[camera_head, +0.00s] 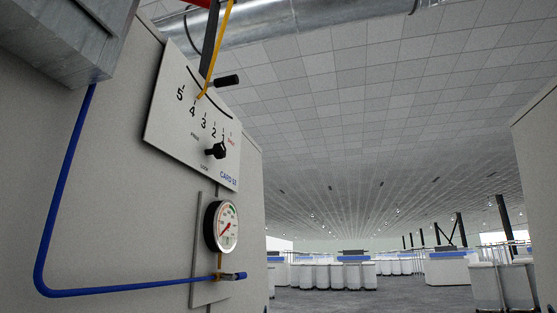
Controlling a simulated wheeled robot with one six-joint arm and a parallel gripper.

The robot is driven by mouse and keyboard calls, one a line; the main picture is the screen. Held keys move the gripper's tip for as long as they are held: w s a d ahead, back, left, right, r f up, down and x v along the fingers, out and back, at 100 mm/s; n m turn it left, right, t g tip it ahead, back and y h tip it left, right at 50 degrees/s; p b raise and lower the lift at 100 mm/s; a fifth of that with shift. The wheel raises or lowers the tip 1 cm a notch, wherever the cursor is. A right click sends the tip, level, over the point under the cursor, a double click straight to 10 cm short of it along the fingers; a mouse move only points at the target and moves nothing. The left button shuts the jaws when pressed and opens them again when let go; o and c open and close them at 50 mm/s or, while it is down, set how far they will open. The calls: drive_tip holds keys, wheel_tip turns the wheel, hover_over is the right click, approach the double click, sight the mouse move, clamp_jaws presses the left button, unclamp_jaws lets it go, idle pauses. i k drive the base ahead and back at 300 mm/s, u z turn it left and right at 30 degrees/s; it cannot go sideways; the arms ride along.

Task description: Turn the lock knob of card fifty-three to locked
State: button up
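A tilted white panel (177,124) is fixed to the side of a pale machine at the left, with a blue label that seems to read CARD 53. A small black lock knob (216,151) sits on the panel's lower right part. Two small words stand left of and below the knob; the lower one looks like LOCK, and the other is too small to read. I cannot tell for sure which word the knob points to. My gripper is not in view.
Above the knob are a number scale, a black handle (227,81), a dark bar (209,42) and a yellow strip (217,48). Below are a round gauge (222,226) and a blue hose (125,288). A metal box (70,40) overhangs at upper left.

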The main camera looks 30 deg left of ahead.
sight(218, 151)
drive_tip(key=z, duration=0.15)
drive_tip(key=i, duration=0.65)
drive_tip(key=u, duration=1.65)
